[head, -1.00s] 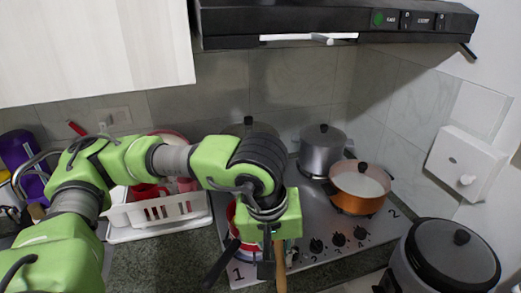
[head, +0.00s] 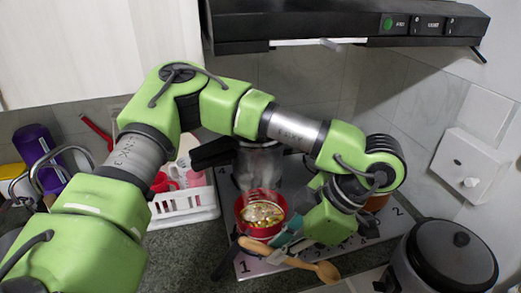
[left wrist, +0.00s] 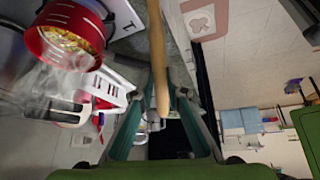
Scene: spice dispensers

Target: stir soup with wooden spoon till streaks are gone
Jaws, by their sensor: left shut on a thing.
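The red pot (head: 246,228) sits at the front left of the cooktop with yellowish, chunky soup (head: 263,214) in it and steam rising. It also shows at the upper left in the left wrist view (left wrist: 45,42). My left gripper (head: 283,243) is at the pot's right front, shut on the wooden spoon (head: 300,264). The spoon lies slantwise outside the pot, its bowl end toward the lower right. In the left wrist view, the spoon's handle (left wrist: 157,55) runs between the fingers. I cannot make out streaks in the soup. My right gripper is not in view.
A white rack (head: 185,207) with red cups stands left of the cooktop (head: 300,280). An orange pot (head: 377,203) is mostly hidden behind my left arm. A large lidded cooker (head: 450,260) stands at the right. The range hood (head: 340,20) hangs above.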

